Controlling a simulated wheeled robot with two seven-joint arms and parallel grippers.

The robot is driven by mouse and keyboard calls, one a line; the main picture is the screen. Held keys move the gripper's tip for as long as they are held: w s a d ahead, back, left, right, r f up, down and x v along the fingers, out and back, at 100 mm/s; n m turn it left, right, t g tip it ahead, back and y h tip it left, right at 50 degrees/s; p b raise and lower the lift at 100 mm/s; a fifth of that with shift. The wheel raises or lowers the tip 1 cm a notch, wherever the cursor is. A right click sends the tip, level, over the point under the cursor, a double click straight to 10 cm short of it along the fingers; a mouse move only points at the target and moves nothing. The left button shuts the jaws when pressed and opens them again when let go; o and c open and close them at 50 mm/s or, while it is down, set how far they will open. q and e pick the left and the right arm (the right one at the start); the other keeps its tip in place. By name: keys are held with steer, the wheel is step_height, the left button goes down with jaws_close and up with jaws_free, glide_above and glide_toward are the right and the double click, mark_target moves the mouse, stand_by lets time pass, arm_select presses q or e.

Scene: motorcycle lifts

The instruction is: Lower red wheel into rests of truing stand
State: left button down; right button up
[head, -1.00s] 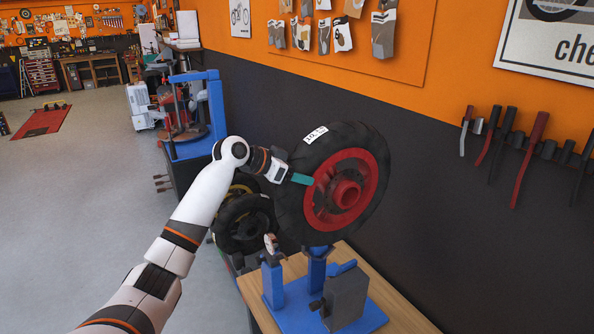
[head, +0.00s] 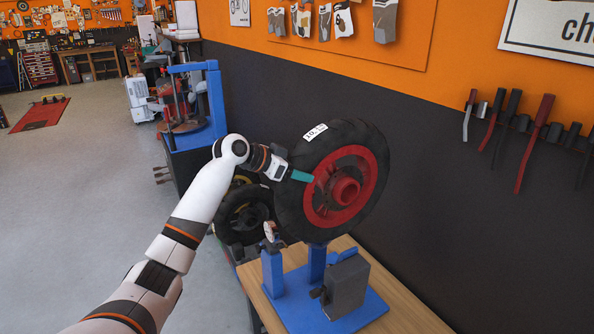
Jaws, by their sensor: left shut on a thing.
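The red wheel (head: 374,170), a red rim in a black tyre with a white label, is held upright above the blue truing stand (head: 357,318). My left gripper (head: 303,176) is shut on the wheel at its left side, with a teal finger against the rim area. The far fingertip is hidden. The stand has a blue post at the left (head: 272,278) and another behind, just under the tyre. A grey block (head: 347,287) is on its front right. I cannot tell whether the tyre touches the rear post. My right gripper is out of view.
The stand sits on a wooden bench (head: 412,312). More tyres (head: 243,217) stand behind my left arm, near a blue tyre machine (head: 217,105). A dark wall with hanging tools (head: 536,130) is behind and to the right.

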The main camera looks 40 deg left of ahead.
arm_select(q)
steer(key=shift+w+f+t+b, duration=0.1)
steer(key=shift+f+t+b, duration=0.2)
steer(key=shift+f+b, duration=0.9)
steer(key=b, duration=0.7)
glide_above(297, 236)
steer(key=w+a, duration=0.2)
steer(key=shift+w+f, duration=0.1)
steer(key=shift+f, duration=4.15)
steer(key=shift+d+f+b, duration=0.1)
steer(key=shift+f+b, duration=3.4)
steer(key=shift+f, duration=2.15)
steer(key=shift+f+b, duration=0.3)
steer(key=shift+f, duration=0.2)
